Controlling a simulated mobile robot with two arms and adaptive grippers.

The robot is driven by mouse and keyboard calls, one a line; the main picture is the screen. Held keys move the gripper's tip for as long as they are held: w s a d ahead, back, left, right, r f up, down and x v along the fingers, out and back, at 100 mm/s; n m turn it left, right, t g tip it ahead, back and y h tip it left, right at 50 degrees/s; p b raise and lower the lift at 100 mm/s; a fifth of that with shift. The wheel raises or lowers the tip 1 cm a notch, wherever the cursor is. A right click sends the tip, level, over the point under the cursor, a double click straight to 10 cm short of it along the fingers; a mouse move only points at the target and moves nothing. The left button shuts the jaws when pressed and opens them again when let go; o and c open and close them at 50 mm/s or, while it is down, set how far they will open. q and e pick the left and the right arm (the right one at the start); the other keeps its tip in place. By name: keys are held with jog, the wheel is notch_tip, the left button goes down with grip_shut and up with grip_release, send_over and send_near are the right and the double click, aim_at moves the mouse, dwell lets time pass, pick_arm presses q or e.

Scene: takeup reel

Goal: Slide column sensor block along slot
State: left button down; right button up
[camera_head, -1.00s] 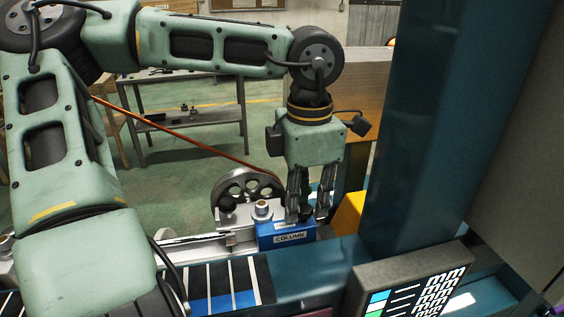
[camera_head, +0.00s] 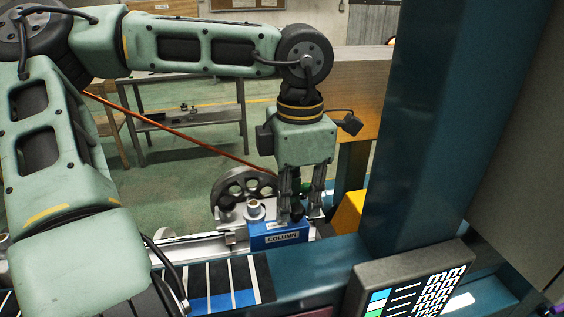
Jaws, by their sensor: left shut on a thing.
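The column sensor block (camera_head: 279,237) is blue with a white COLUMN label on its front. It sits at the right part of a silver slotted rail (camera_head: 190,246) on the teal machine frame. My left gripper (camera_head: 302,212) points down from above and is shut on the block at its top right. The gripper's fingers hide part of the block's top. A silver knob (camera_head: 256,209) stands beside the block on its left. My right gripper is not in view.
A spoked wheel (camera_head: 243,186) with an orange cable stands behind the rail. A striped scale (camera_head: 222,285) lies in front. A thick teal post (camera_head: 425,120), a yellow part (camera_head: 348,212) and a control panel (camera_head: 415,285) are on the right.

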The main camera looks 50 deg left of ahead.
pick_arm(q)
jog(key=shift+s+a+f, duration=0.1)
jog(key=shift+s+a, duration=0.05)
jog(key=shift+s, duration=0.35)
jog(key=shift+s+a+f, duration=0.1)
jog(key=shift+s, duration=0.35)
jog(key=c, duration=2)
grip_release()
jog(key=shift+r, duration=0.1)
jog(key=o, duration=0.5)
jog(key=shift+d+r, duration=0.15)
jog(key=shift+d, duration=0.1)
jog(key=shift+o, duration=0.3)
jog(key=shift+a, duration=0.15)
notch_tip(320, 180, up, 6)
jog(key=p, duration=0.4)
